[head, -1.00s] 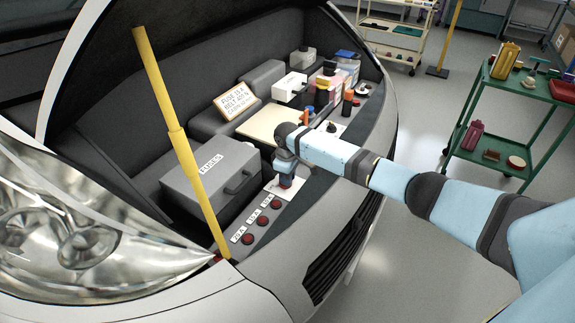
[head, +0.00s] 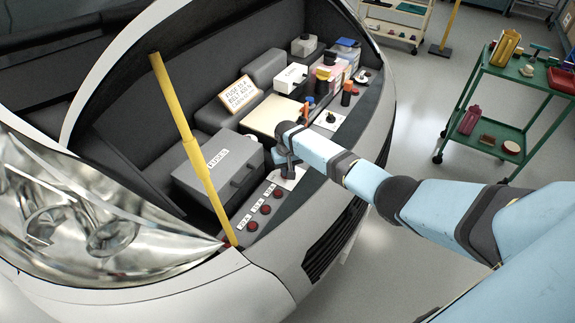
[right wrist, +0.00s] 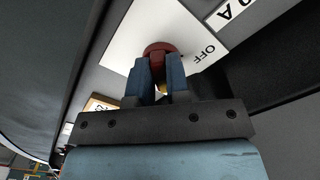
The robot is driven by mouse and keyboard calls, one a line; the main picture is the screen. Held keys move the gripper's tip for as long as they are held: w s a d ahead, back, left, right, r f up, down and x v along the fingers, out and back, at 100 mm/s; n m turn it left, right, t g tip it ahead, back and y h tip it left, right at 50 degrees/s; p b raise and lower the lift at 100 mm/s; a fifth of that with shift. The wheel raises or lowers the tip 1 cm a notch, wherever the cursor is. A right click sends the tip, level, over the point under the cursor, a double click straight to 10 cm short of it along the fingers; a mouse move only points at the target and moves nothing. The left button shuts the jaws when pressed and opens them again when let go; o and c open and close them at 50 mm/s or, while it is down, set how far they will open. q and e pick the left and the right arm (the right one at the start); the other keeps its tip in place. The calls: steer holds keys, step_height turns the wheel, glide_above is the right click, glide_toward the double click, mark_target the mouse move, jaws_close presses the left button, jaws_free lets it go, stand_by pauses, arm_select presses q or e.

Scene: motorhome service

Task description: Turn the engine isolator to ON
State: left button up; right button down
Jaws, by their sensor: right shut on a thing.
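The engine isolator is a red knob (right wrist: 157,48) on a white plate (right wrist: 130,32) with the word OFF printed on it, seen in the right wrist view. My right gripper (right wrist: 161,68) is shut on the red knob, with one blue finger on each side. In the head view, my right gripper (head: 287,168) reaches down to the white isolator plate (head: 294,181) at the front edge of the engine bay and hides most of the knob. No ON mark is visible. My left gripper is not in view.
A grey FUSES box (head: 215,170) and a yellow prop (head: 190,145) stand left of the gripper. Several red buttons with labels sit in front of it. Bottles and a small black knob (head: 331,117) lie behind. A green cart (head: 515,85) stands at the right.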

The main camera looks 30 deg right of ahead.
steer(key=shift+m, duration=0.4)
steer(key=c, duration=1.1)
jaws_free()
steer(key=shift+r, duration=0.15)
step_height(320, 180, up, 14)
steer(key=shift+b, duration=0.3)
steer(key=shift+f, duration=0.2)
